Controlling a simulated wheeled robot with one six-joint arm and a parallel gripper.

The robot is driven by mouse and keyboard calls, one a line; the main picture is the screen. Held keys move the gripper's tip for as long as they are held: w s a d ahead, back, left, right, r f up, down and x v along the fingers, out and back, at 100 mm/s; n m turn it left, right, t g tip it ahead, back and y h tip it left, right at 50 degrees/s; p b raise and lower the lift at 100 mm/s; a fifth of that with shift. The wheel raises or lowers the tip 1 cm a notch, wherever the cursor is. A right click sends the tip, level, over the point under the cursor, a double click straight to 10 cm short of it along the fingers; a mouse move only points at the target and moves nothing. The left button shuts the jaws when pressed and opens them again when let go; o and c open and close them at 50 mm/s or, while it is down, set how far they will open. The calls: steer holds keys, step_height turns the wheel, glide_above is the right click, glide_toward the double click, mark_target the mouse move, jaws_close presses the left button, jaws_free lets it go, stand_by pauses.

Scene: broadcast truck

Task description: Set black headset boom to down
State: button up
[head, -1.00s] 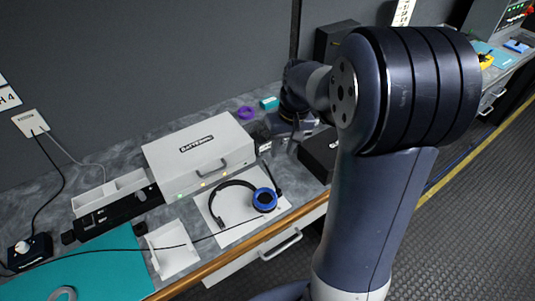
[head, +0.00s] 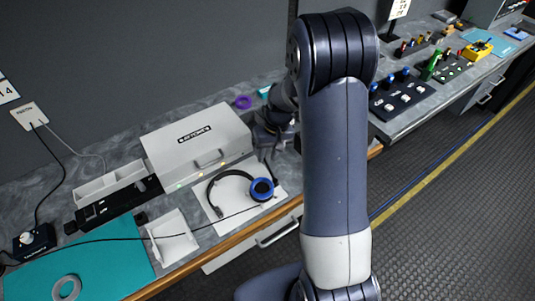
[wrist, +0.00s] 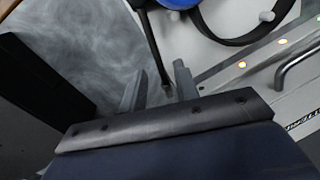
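The black headset (head: 213,188) lies on a white sheet at the counter's front, with a blue ear cup (head: 262,190) at its right. Its thin black boom (head: 271,172) sticks out from the cup toward the back, toward my gripper (head: 272,150). In the wrist view my gripper (wrist: 160,76) is open, with two grey fingers apart. The boom (wrist: 153,45) runs down from the blue cup (wrist: 178,3), and its tip shows between the fingers. I cannot tell whether either finger touches it.
A white case (head: 197,143) with small lights stands just behind the headset. A white tray (head: 172,238) and a teal mat (head: 95,268) lie to the left. A black control box (head: 402,97) sits right of my arm. A dark block (wrist: 45,85) is beside my gripper.

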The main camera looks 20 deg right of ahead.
steer(key=shift+a+f, duration=0.1)
steer(key=shift+f, duration=0.4)
jaws_close()
stand_by(0.3)
